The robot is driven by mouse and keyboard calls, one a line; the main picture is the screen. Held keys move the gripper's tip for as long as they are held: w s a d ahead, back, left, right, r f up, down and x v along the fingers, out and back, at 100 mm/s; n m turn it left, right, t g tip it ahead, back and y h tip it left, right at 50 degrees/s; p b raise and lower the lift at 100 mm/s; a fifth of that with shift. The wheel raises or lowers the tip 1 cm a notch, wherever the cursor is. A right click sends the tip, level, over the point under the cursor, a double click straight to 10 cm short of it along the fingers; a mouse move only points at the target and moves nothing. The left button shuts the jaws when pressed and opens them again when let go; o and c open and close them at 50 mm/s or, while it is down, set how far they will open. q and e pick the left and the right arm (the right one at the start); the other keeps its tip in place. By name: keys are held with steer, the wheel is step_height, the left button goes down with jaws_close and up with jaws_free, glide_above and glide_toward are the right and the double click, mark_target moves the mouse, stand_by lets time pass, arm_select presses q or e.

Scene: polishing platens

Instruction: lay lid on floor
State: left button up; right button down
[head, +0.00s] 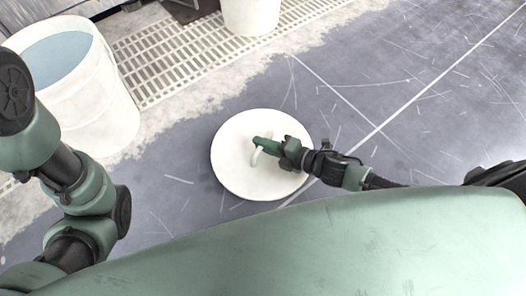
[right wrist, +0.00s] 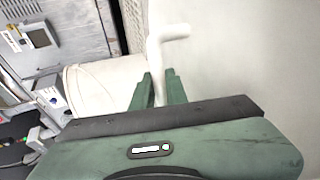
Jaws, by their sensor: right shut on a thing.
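The lid (head: 238,180) is a round white disc with a white bent handle (head: 256,156) near its middle. In the head view it appears over the grey floor; I cannot tell whether it touches the floor. My right gripper (head: 262,145) is shut on the lid's handle. In the right wrist view the green fingers (right wrist: 159,88) close around the handle (right wrist: 158,55), and the pale lid surface (right wrist: 240,60) fills the right side. My left arm shows at the left of the head view, but its gripper is out of view.
A white bucket (head: 105,100) with bluish liquid (head: 55,62) stands open at the left. Another white bucket (head: 250,15) stands at the top. A pale floor grating (head: 185,60) lies between them. The grey floor (head: 400,90) to the right is clear, with scratches and white lines.

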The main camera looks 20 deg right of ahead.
step_height(320, 180, down, 4)
steer(key=shift+r+b, duration=0.2)
steer(key=shift+b, duration=0.9)
steer(key=shift+r, duration=0.15)
steer(key=c, duration=1.8)
jaws_free()
steer(key=o, duration=0.4)
